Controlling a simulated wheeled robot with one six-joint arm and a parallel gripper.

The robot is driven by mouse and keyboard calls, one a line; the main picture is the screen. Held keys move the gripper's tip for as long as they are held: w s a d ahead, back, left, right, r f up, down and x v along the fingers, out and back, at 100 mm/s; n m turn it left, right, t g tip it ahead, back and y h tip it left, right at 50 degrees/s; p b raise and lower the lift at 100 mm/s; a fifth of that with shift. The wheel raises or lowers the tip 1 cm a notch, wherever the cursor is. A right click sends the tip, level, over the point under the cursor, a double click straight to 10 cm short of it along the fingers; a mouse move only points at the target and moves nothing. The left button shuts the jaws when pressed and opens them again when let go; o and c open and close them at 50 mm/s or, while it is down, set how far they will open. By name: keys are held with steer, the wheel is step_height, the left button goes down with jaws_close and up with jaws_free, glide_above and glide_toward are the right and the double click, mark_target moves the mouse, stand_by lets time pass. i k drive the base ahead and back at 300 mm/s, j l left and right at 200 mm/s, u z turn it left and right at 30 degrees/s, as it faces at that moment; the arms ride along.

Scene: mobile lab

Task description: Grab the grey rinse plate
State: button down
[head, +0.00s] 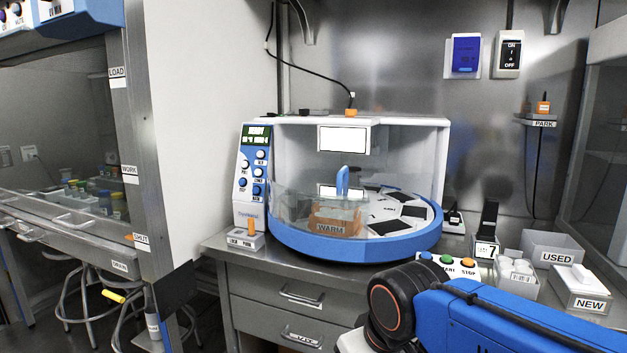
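I cannot pick out a grey rinse plate for certain. A glass-fronted machine (358,118) stands on the steel bench, with a round blue-rimmed turntable (345,247) at its base. Dark and pale flat pieces (390,212) lie on the turntable, and I cannot tell whether one of them is the plate. An orange block marked WARM (333,222) shows low behind the glass, with a blue upright piece (342,181) above it. My blue arm crosses the lower right, in front of the bench. My gripper is not in view.
A grey USED bin (553,247), a NEW box (583,301) and a white rack (516,275) stand on the right. A START/STOP button box (447,264) sits by my arm. A small stand marked 7 (486,247) is behind. A hood (130,130) borders the left.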

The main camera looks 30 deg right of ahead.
mark_target(513, 273)
steer(key=z, duration=1.6)
